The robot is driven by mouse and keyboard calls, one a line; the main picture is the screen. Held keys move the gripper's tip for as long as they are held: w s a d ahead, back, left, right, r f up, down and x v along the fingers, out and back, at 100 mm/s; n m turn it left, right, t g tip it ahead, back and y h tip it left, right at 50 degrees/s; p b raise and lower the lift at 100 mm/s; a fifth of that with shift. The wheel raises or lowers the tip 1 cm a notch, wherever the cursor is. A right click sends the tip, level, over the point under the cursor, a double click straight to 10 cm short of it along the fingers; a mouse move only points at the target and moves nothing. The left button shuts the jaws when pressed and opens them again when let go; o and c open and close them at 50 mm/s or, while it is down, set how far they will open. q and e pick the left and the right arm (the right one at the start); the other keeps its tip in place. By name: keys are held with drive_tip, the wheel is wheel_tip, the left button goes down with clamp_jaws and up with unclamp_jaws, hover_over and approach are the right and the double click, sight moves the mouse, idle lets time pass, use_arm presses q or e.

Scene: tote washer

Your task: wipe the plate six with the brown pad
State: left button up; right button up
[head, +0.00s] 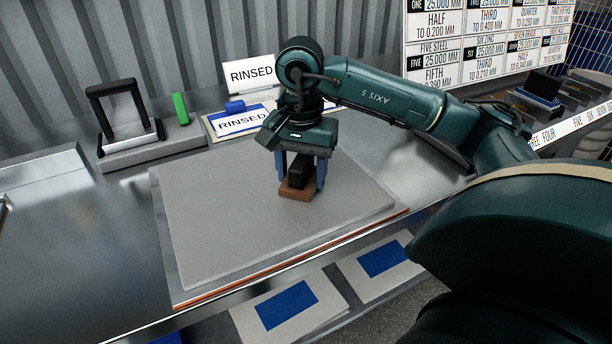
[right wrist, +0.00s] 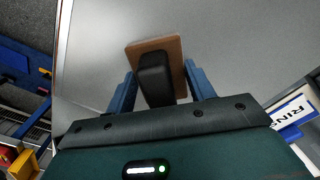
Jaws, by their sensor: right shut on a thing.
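The brown pad (head: 297,191) has a black handle on top. It is at the upper right part of a large flat grey plate (head: 235,225) on the bench. My right gripper (head: 300,178) is shut on the pad's black handle, with one blue finger on each side. In the right wrist view the brown pad (right wrist: 168,47) lies flat over the grey plate (right wrist: 95,60), with the black handle (right wrist: 155,78) between the fingers. The pad appears to touch the plate, but its underside is hidden. No number shows on the plate. My left gripper is not in view.
A black-handled tool (head: 128,115) and a green block (head: 180,108) stand on a ledge behind the plate. A RINSED sign (head: 250,73) and a RINSED-labelled tray (head: 238,124) with a blue block (head: 235,106) are at the back. Blue-and-white panels (head: 287,305) lie below the front edge. Bare metal bench lies left.

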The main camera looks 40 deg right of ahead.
sight(241, 201)
drive_tip(key=shift+w+d, duration=0.1)
drive_tip(key=shift+w, duration=0.5)
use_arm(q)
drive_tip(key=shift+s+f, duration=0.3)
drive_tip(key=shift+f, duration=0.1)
use_arm(e)
drive_tip(key=shift+w+a+p, duration=0.15)
drive_tip(key=shift+w+a, duration=0.05)
drive_tip(key=shift+a, duration=0.7)
drive_tip(key=shift+w+a+p, duration=0.2)
drive_tip(key=shift+a, duration=0.75)
drive_tip(key=shift+w+a+p, duration=0.15)
drive_tip(key=shift+w+a, duration=0.05)
drive_tip(key=shift+a, duration=0.7)
drive_tip(key=shift+w+a, duration=0.2)
drive_tip(key=shift+a, duration=0.65)
drive_tip(key=shift+w+a, duration=0.25)
drive_tip(key=shift+a, duration=0.65)
drive_tip(key=shift+w+a, duration=0.2)
drive_tip(key=shift+a, duration=0.65)
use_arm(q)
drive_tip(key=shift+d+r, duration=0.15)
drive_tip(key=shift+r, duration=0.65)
